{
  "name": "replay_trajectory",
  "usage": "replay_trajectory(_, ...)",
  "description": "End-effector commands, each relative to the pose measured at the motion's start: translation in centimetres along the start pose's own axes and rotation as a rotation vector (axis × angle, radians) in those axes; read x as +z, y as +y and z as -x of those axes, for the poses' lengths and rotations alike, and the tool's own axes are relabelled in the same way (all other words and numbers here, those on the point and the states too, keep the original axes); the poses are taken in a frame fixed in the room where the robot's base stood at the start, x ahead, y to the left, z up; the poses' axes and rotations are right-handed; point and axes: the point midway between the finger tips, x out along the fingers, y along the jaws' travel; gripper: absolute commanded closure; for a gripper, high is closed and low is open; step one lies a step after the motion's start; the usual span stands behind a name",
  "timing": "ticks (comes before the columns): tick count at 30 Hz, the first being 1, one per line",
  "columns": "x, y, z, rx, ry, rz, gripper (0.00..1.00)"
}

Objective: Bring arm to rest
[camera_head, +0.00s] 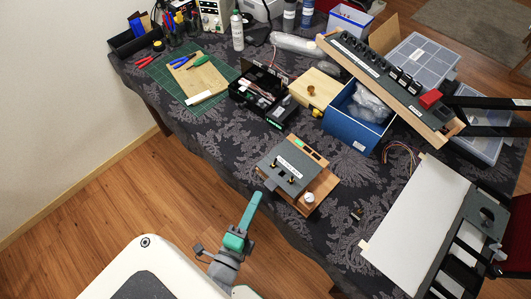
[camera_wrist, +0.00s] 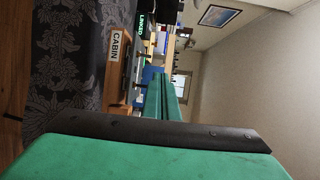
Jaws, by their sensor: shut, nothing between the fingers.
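My gripper (camera_head: 255,198) has long teal fingers pressed together with nothing between them. It is off the near edge of the table, just in front of the small grey cabin panel (camera_head: 284,163) on its wooden base, and apart from it. In the wrist view my gripper (camera_wrist: 164,80) points forward, its two fingers side by side. The cabin panel (camera_wrist: 116,47) with its white "CABIN" label is to the left of the fingers there.
The table (camera_head: 215,137) has a dark floral cloth. A blue box (camera_head: 347,128), a long switch panel (camera_head: 385,70), a black open case (camera_head: 250,95) and a white board (camera_head: 416,225) stand on it. Wooden floor (camera_head: 110,210) is free at the left.

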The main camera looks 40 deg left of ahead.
Motion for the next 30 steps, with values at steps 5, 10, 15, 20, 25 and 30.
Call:
replay_trajectory(5, 0.0, 0.0, 0.0, 0.0, 0.0, 0.0, 1.0)
replay_trajectory(10, -1.4, 0.5, 0.8, 0.016, 0.024, 0.088, 1.0)
replay_trajectory(15, -6.8, 1.9, 4.4, 0.102, 0.098, 0.501, 1.0)
replay_trajectory(20, -12.5, 2.4, 9.0, 0.218, 0.128, 0.997, 1.0)
replay_trajectory(25, -16.0, 2.0, 12.4, 0.309, 0.106, 1.386, 1.0)
replay_trajectory(30, -17.2, 1.8, 13.6, 0.341, 0.087, 1.536, 1.0)
